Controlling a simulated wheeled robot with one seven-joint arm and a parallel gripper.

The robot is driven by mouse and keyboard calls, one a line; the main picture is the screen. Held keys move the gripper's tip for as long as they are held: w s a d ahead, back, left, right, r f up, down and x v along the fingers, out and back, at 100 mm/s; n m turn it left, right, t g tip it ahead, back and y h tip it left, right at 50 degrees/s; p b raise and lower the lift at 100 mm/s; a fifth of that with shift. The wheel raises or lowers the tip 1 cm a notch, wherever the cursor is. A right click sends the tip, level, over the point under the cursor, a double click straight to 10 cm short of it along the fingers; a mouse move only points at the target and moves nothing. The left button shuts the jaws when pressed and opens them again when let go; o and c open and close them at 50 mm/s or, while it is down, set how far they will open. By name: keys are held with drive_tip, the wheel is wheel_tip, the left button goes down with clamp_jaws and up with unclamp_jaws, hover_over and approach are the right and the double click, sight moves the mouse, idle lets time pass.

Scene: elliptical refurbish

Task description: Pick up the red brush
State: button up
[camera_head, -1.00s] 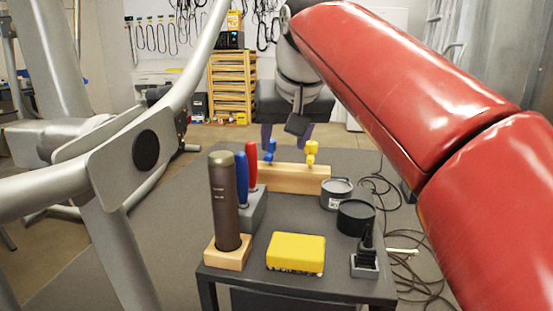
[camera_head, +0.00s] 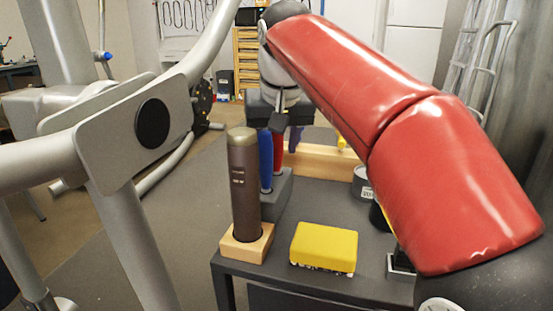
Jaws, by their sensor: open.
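The red brush (camera_head: 278,158) stands upright in a grey holder (camera_head: 279,197) on the dark table. Only its red handle shows; its lower end is hidden in the holder. A blue-handled tool (camera_head: 265,160) stands beside it on the left and partly overlaps it. My gripper (camera_head: 281,137) is open and points down at the top of the red handle. Its fingers appear around or just behind the handle tops; I cannot tell whether they touch. The left finger is mostly hidden.
A tall brown cylinder (camera_head: 244,185) in a wooden base stands in front left of the holder. A yellow block (camera_head: 324,246) lies at the table's front. A wooden rack (camera_head: 325,161) is behind. A grey tin (camera_head: 361,182) stands right, partly behind my red arm.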

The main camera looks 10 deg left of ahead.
drive_tip(key=shift+f, duration=0.15)
clamp_jaws()
idle(0.4)
